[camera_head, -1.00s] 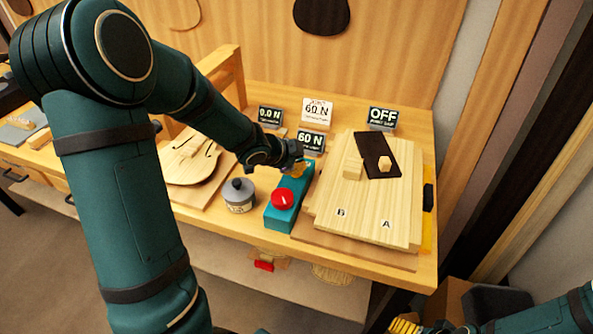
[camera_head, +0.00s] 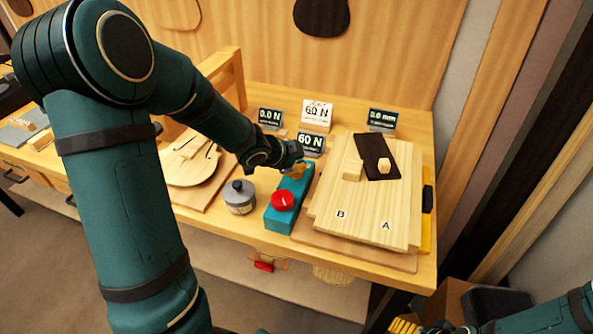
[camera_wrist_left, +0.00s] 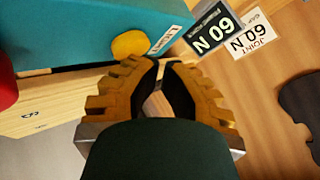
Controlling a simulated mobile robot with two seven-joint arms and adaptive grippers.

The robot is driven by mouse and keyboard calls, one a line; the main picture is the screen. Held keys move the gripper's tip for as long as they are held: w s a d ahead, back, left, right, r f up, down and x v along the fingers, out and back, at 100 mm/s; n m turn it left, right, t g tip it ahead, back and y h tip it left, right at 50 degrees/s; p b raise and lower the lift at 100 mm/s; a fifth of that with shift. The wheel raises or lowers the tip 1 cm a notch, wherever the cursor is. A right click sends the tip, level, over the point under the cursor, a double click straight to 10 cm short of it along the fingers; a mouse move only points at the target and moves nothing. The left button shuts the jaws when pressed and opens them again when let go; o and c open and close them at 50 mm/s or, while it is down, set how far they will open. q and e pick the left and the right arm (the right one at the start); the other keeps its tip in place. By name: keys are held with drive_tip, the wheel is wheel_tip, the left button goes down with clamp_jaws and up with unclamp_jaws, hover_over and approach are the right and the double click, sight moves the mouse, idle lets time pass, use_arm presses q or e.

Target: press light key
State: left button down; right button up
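The light key is a yellow oval button (camera_wrist_left: 130,44) on a teal box (camera_head: 277,217), beside a white label reading LIGHT (camera_wrist_left: 166,40). In the head view my left gripper (camera_head: 300,170) is over the far end of the box and hides most of the key. In the left wrist view its yellow ribbed fingers (camera_wrist_left: 160,66) are drawn together at the tips, holding nothing, close to the key; contact cannot be told. My right gripper (camera_head: 404,326) shows only partly at the bottom edge, its fingers too cut off to judge.
A red knob (camera_head: 283,201) tops the near end of the box. A grey pot (camera_head: 239,197) stands to its left, wooden plates (camera_head: 350,217) to its right. Small displays stand behind, including one reading 60 N (camera_head: 311,145) and one reading 0.0 mm (camera_head: 382,119).

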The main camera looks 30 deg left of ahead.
use_arm(q)
wheel_tip(320, 180, up, 4)
drive_tip(key=p, duration=0.3)
drive_tip(key=shift+f, duration=0.25)
wheel_tip(320, 180, up, 3)
drive_tip(key=p, duration=0.3)
drive_tip(key=shift+f, duration=0.25)
